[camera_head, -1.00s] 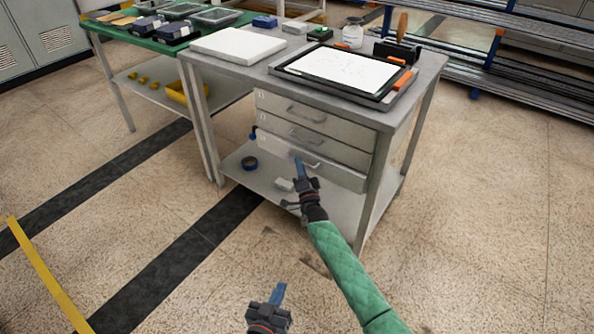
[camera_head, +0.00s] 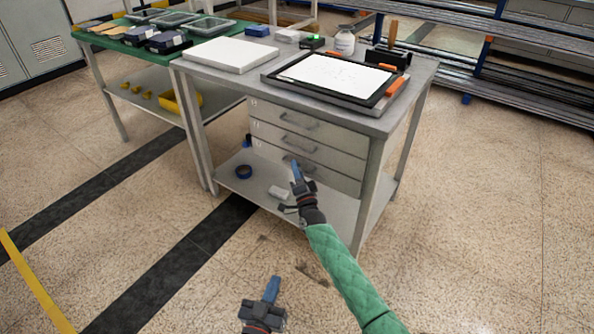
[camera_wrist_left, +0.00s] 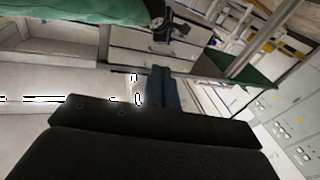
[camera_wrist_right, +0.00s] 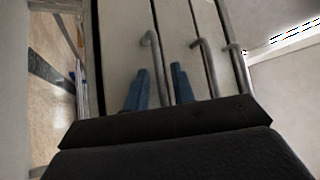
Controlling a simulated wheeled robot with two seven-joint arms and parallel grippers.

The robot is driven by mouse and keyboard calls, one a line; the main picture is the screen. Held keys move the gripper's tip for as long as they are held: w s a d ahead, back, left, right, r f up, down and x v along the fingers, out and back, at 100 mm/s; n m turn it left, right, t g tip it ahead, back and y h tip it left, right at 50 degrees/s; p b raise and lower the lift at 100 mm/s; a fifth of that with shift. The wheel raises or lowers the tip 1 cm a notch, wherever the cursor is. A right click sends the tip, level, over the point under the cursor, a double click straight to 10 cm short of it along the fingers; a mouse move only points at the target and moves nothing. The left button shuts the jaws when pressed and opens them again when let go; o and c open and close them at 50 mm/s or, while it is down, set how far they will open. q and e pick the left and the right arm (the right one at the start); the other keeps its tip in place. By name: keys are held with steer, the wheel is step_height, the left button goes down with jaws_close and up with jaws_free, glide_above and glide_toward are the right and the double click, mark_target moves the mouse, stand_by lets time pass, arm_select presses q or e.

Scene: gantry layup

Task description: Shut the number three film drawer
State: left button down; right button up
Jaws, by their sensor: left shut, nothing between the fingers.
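The grey cabinet under the bench has three stacked drawers with bar handles. The number three drawer (camera_head: 335,178) is the lowest, and its front looks about level with the two above. My right gripper (camera_head: 296,168) is at its handle. In the right wrist view, my right gripper's blue fingers (camera_wrist_right: 160,84) stand apart, with the handle (camera_wrist_right: 151,42) of the leftmost drawer front running between them; I cannot tell whether they touch it. My left gripper (camera_head: 272,286) is shut and empty, low over the floor in front of the bench; its fingers (camera_wrist_left: 161,88) show together.
The bench top (camera_head: 235,81) holds a white slab (camera_head: 228,54) and a black-framed panel (camera_head: 335,75). A green table (camera_head: 115,42) stands left. Floor in front is clear.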

steer(key=shift+f, duration=0.2)
stand_by(0.3)
